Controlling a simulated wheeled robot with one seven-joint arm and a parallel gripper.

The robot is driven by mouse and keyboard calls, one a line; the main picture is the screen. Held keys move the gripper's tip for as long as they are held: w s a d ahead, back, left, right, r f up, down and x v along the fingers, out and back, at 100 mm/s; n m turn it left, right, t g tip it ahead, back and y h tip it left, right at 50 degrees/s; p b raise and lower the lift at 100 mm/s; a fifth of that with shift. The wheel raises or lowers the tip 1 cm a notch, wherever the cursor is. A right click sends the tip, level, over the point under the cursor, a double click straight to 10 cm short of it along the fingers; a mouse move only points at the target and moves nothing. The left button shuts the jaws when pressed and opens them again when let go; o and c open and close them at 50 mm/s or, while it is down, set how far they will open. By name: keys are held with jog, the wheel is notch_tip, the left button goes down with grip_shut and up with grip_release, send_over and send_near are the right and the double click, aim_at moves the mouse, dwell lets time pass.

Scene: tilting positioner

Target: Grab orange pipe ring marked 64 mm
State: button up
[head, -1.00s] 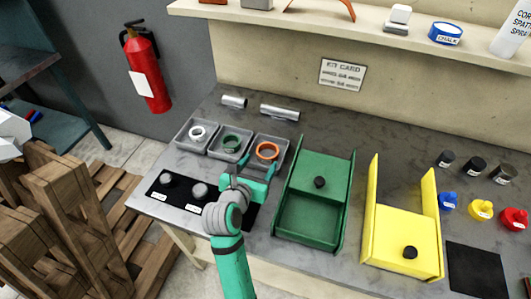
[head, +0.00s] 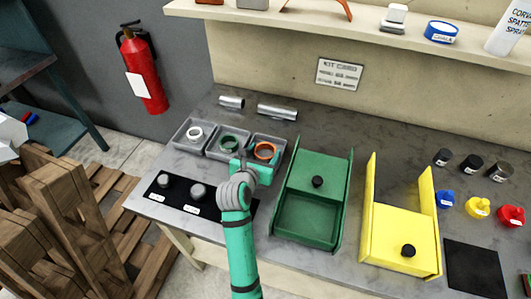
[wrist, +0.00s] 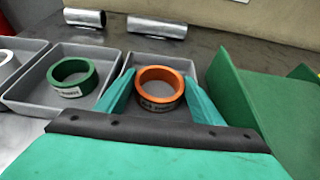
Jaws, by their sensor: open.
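The orange pipe ring (head: 265,151) lies flat in the right-hand grey tray, and it also shows in the wrist view (wrist: 160,84) with a white label on its near side, too small to read. My gripper (wrist: 160,92) is open, with one teal finger on each side of the ring. In the head view my gripper (head: 256,160) is low over the near side of that tray (head: 281,144) and hides part of it. Whether the fingers touch the ring cannot be told.
A green ring (head: 229,143) and a white ring (head: 195,133) lie in trays to the left. A green sloped fixture (head: 310,205) stands close on the right, with a yellow one (head: 400,235) beyond. Two metal tubes (head: 277,112) lie behind the trays.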

jog(key=c, duration=0.8)
